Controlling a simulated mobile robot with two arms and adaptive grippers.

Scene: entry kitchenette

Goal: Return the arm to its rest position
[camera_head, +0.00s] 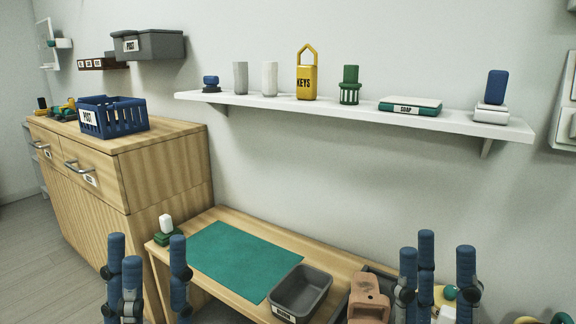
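My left gripper (146,258) shows at the bottom left, its blue fingers pointing up and spread apart, with nothing between them. It stands in front of the wooden cabinet and the left end of the low wooden table (215,222). My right gripper (436,262) shows at the bottom right, its blue fingers also upright and apart. A yellow and white item behind its fingers is partly hidden, and I see nothing clasped. The lower parts of both arms are cut off by the picture's bottom edge.
The table bears a green mat (230,255), a grey tray (318,292) and a brown block (368,296). A wooden cabinet (165,175) with a blue basket (128,113) stands left. A white wall shelf (365,119) holds several items. Floor (40,255) shows at left.

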